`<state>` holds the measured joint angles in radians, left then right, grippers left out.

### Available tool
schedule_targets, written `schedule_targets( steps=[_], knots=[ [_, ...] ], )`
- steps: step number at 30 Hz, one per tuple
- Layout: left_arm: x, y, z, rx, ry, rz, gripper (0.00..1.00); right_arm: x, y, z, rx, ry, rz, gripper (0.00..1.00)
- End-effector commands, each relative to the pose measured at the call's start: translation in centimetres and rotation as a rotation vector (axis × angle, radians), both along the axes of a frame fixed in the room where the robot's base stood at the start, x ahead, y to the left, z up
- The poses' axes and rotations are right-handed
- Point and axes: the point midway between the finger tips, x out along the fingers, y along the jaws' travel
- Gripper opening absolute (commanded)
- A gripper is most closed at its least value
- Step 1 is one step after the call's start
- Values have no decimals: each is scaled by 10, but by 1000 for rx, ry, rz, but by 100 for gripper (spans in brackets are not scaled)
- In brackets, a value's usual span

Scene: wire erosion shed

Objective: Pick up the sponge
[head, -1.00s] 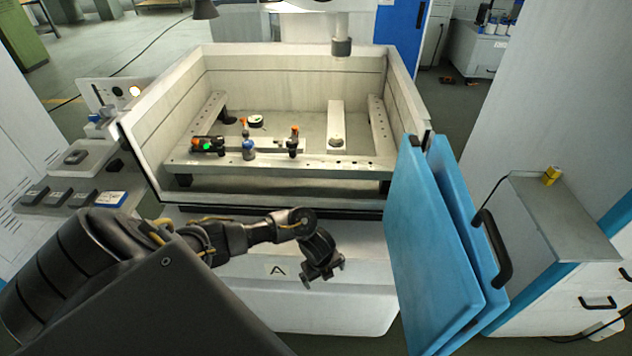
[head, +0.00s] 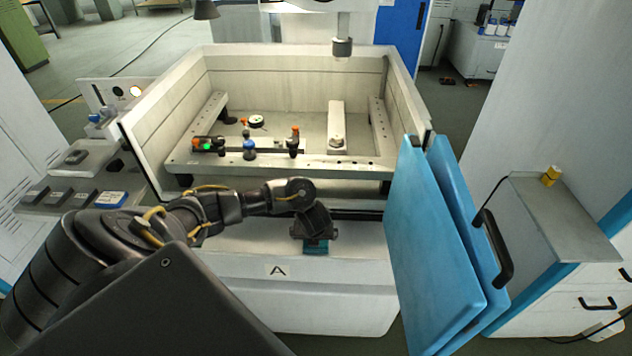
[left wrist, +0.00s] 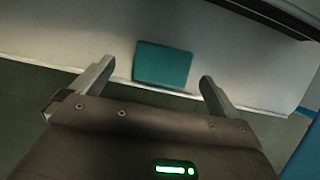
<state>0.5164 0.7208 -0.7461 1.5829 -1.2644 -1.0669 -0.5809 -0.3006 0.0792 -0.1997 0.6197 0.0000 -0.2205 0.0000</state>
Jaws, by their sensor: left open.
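A teal rectangular block, which looks like the sponge (head: 316,247), shows just below my left gripper (head: 314,237) in the head view, against the pale front of the machine. Its upper part is hidden there by the gripper. In the left wrist view the sponge (left wrist: 162,65) lies ahead, between the lines of the two fingers of my left gripper (left wrist: 158,73). The fingers are wide apart with nothing between them. I see no contact with the sponge. My right gripper is not in view.
The white tank (head: 145,150) with its fixture rail (head: 275,164) stands behind my arm. Blue door panels (head: 430,250) with a black handle (head: 496,248) stand to the right. A side shelf (head: 565,215) holds a small yellow item (head: 551,175).

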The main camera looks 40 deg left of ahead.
Motion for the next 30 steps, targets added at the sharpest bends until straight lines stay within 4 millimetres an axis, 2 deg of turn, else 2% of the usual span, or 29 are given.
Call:
schedule_targets(
  steps=[4, 13, 22, 23, 30],
  knots=[
    [1, 0, -7, -1, 2, 0, 100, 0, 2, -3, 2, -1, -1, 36],
    [14, 5, -45, -1, 2, 1, 100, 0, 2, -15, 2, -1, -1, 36],
    [16, 7, -49, -1, 0, 0, 100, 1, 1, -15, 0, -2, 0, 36],
    [16, 7, -49, -1, 0, 0, 99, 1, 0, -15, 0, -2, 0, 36],
    [16, 7, -49, -2, 0, 1, 67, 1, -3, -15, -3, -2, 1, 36]
  ],
)
